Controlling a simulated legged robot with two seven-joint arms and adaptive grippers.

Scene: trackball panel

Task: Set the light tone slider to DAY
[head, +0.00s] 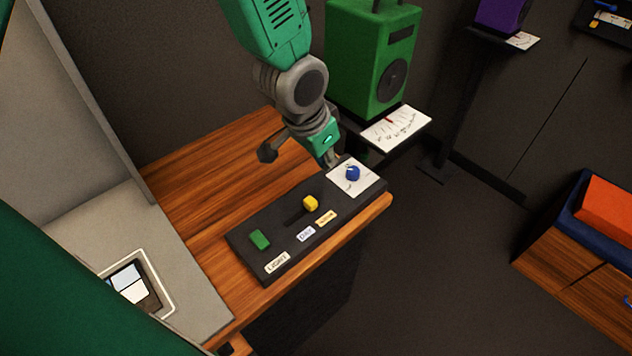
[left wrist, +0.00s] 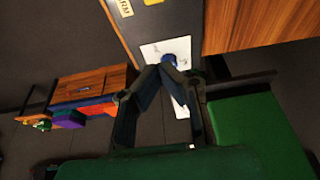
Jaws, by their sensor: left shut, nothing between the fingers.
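A dark panel (head: 283,222) lies on the wooden desk. Its yellow slider knob (head: 310,203) sits at the right end of a short slot, nearer the yellowish label (head: 326,218) than the white label (head: 306,233), which seems to read DAY. A green block (head: 260,239) is at the panel's left end, by a LIGHT label (head: 277,263). A blue ball (head: 352,173) sits on a white plate at the right end. My left gripper (head: 333,163) is shut and empty, just behind the ball; in the left wrist view its tips (left wrist: 160,66) overlap the ball. My right gripper is not visible.
A green speaker-like box (head: 372,60) stands behind the panel, with a white written sheet (head: 396,128) beside it. A grey surface with a framed switch (head: 138,286) is at left. A wooden bench (head: 570,260) is at right. The desk (head: 215,175) behind the panel is clear.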

